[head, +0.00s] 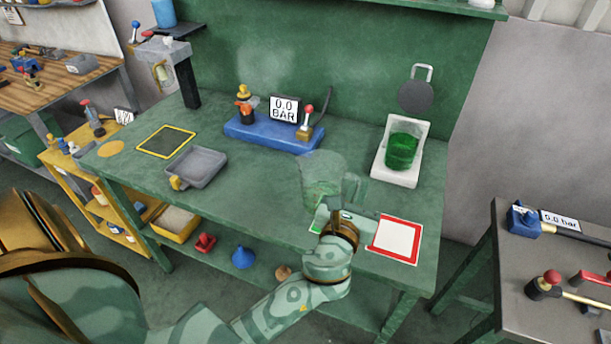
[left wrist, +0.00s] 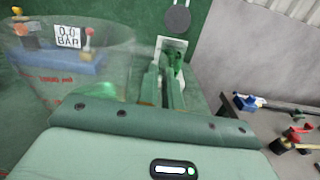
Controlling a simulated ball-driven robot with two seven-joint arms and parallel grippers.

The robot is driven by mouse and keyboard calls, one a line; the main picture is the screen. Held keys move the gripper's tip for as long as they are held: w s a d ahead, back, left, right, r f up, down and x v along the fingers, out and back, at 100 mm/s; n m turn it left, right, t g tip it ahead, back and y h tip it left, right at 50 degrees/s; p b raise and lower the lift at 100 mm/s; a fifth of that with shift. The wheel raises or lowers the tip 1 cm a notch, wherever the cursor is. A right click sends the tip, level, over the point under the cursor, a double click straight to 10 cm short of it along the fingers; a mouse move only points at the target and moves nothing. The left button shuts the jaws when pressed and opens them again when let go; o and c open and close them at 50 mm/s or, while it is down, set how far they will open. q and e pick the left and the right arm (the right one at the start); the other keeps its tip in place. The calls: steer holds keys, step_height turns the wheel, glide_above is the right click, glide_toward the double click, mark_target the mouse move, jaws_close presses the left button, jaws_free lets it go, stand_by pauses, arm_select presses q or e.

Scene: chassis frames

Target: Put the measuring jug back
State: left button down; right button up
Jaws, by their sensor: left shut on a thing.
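The measuring jug (head: 320,176) is clear and looks empty; it is above the front part of the green bench, and I cannot tell if its base touches the top. In the left wrist view the jug (left wrist: 75,75) fills the left side, with red marks on its wall. My left gripper (head: 349,192) is at the jug's right side, shut on its handle, which the fingers partly hide. A white square with a red border (head: 396,240) lies right of the gripper at the bench's front edge. My right gripper is out of view.
A grey tray (head: 200,166) sits left of the jug. A blue base with a 0.0 BAR gauge (head: 284,108) stands behind it. A beaker of green liquid (head: 404,146) stands on a white stand (head: 388,175) at the back right. A grey side table (head: 540,240) is at right.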

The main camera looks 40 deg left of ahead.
arm_select(q)
steer(key=w+a+f+b, duration=0.2)
steer(key=a+f, duration=0.1)
steer(key=f, duration=0.1)
steer(key=w+a+f+b, duration=0.3)
steer(key=f, duration=0.1)
steer(key=w+a+f+b, duration=0.3)
steer(key=a+f, duration=0.1)
steer(key=f, duration=0.1)
steer(key=shift+w, duration=0.15)
steer(key=shift+r, duration=0.3)
steer(key=shift+f, duration=0.25)
steer(key=c, duration=1.6)
jaws_free()
steer(key=shift+r, duration=0.1)
